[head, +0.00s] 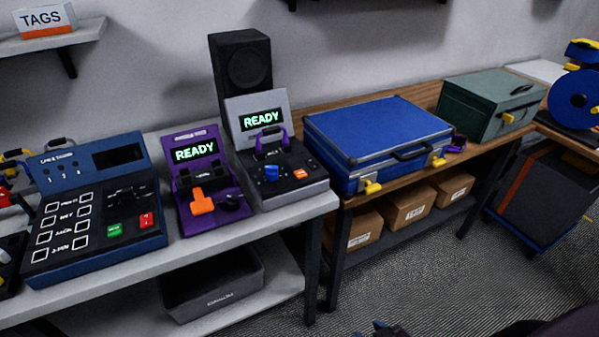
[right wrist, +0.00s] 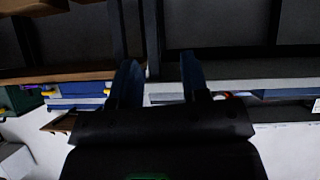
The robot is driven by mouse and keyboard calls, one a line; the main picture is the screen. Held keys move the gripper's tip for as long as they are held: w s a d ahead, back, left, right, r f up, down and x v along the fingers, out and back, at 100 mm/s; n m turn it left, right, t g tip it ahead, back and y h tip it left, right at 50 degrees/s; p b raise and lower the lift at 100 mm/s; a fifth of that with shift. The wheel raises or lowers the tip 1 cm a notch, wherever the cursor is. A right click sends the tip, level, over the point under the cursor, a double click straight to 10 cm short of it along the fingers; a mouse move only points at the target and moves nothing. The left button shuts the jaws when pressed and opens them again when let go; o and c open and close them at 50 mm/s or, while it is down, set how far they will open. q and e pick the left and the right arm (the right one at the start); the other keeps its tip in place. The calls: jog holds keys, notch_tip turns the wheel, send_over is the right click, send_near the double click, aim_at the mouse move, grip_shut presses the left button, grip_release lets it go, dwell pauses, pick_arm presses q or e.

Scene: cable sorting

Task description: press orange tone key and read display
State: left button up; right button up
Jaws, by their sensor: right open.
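A grey-and-black tester (head: 280,180) stands on the light bench, with a small orange key (head: 300,173) on its sloped top, right of a blue knob (head: 271,173). Its display (head: 261,120) reads "READY" in green. Beside it on the left, a purple tester (head: 215,222) has a larger orange part (head: 201,202) and its own display (head: 195,152), also reading "READY". Which orange part is the tone key, I cannot tell for certain. My right gripper (right wrist: 157,80) is open and empty in the right wrist view, apart from the testers. My left gripper is out of view.
A blue control box (head: 95,215) stands left of the purple tester. A black speaker (head: 241,65) stands behind the testers. A blue case (head: 380,130) and green box (head: 490,100) sit on the wooden bench to the right. A dark bin (head: 212,285) is below.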

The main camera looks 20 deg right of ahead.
grip_shut()
jog(key=shift+w+r, duration=0.1)
dwell(1.3)
